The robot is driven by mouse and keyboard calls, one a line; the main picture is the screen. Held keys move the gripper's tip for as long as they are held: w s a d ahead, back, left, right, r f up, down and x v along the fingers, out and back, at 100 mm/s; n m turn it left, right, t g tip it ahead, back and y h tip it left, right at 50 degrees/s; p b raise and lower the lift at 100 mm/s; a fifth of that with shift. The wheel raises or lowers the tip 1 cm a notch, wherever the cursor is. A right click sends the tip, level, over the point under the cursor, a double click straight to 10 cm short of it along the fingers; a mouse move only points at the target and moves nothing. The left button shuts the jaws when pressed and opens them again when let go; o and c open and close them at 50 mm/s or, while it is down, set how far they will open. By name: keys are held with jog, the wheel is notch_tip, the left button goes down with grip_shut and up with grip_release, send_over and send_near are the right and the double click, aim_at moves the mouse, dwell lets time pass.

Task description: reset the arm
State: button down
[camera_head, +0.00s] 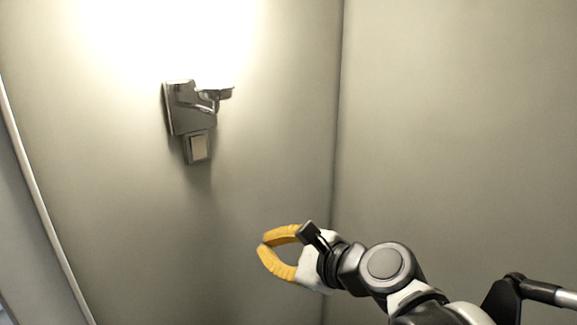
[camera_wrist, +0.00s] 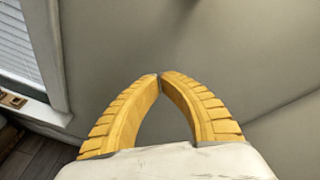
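My gripper (camera_head: 262,243) has yellow fingers and a white body. In the head view it is in front of the walls, below and to the right of the wall lamp. In the wrist view my gripper (camera_wrist: 159,76) has its two fingertips together, with nothing between them. My arm reaches in from the lower right of the head view and is bent.
A chrome wall lamp (camera_head: 190,108) with a square switch (camera_head: 199,147) is on the left wall, its light bright above. The walls meet in a corner right of it. In the wrist view a window with blinds (camera_wrist: 14,55) and dark floor (camera_wrist: 38,155) show at left.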

jog(key=s+d+f+n+h+b, duration=0.3)
jog(key=d+f+n+b, duration=0.3)
jog(key=f, duration=0.5)
jog(key=s+d+f+n+g+h+b, duration=0.1)
jog(key=s+d+f+n+h+b, duration=0.3)
jog(key=d+f, duration=0.6)
jog(key=s+d+f+n+g+h+b, duration=0.1)
jog(key=s+d+f+n+h+b, duration=0.2)
jog(key=s+d+f+n+b, duration=0.2)
jog(key=d+f+n+b, duration=0.3)
jog(key=f, duration=0.4)
jog(key=shift+s+f+n+b, duration=0.15)
jog(key=shift+s+n+b, duration=0.15)
jog(key=shift+s+b, duration=0.1)
